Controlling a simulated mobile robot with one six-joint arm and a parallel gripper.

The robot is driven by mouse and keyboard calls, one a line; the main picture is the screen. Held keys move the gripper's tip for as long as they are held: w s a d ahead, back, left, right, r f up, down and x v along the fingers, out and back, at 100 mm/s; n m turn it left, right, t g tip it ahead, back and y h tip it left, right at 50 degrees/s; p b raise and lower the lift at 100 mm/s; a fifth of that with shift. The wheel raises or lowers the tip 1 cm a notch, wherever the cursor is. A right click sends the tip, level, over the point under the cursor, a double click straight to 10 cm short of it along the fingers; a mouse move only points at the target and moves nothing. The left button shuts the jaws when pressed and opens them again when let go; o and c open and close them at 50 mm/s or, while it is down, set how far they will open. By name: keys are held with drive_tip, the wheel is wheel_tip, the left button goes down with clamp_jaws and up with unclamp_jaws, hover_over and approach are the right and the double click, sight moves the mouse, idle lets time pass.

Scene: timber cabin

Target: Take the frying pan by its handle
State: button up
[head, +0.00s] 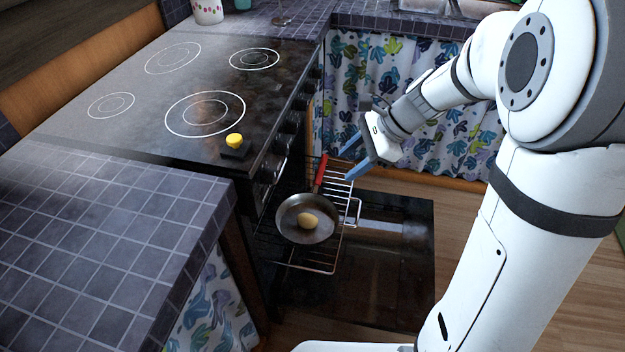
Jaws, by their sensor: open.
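The frying pan (298,231) rests on the wire oven rack (300,265), which is pulled out of the oven. The pan is dark grey with a red handle (320,174) pointing away toward the back right. A small round yellowish item (308,220) lies in the pan. My gripper (353,162) has blue fingers and is open and empty. In the picture it is just right of the red handle, with its fingers pointing left toward it. It looks apart from the handle, but the exact gap in depth is hard to tell.
The oven door (395,265) is folded down below the rack. The black stove top (150,110) with ring burners stands left, with a yellow and black item (234,146) near its edge. A tiled counter (90,240) is at front left. Wooden floor (465,230) is clear at right.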

drive_tip(key=w+f+m+t+y+b, duration=0.2)
drive_tip(key=w+f+m+b, duration=0.3)
drive_tip(key=w+f+m, duration=0.3)
drive_tip(key=w+f+m+t+y+b, duration=0.2)
drive_tip(key=w+f+m+b, duration=0.3)
drive_tip(key=f, duration=1.1)
drive_tip(key=w+f+m+t+y+b, duration=0.3)
drive_tip(key=w+f+m+b, duration=0.2)
drive_tip(key=w+f+m, duration=0.6)
drive_tip(key=shift+w+d+f, duration=0.2)
drive_tip(key=shift+w+f, duration=0.05)
drive_tip(key=shift+w, duration=0.4)
drive_tip(key=shift+w+d+f, duration=0.2)
drive_tip(key=shift+w, duration=0.4)
drive_tip(key=shift+b+x, duration=0.7)
drive_tip(key=shift+x, duration=0.5)
drive_tip(key=b+x, duration=0.1)
drive_tip(key=x, duration=0.2)
drive_tip(key=r+b+x, duration=0.1)
drive_tip(key=x, duration=0.1)
drive_tip(key=shift+a+f+b, duration=0.1)
drive_tip(key=shift+a+b, duration=0.1)
drive_tip(key=shift+b, duration=0.15)
clamp_jaws()
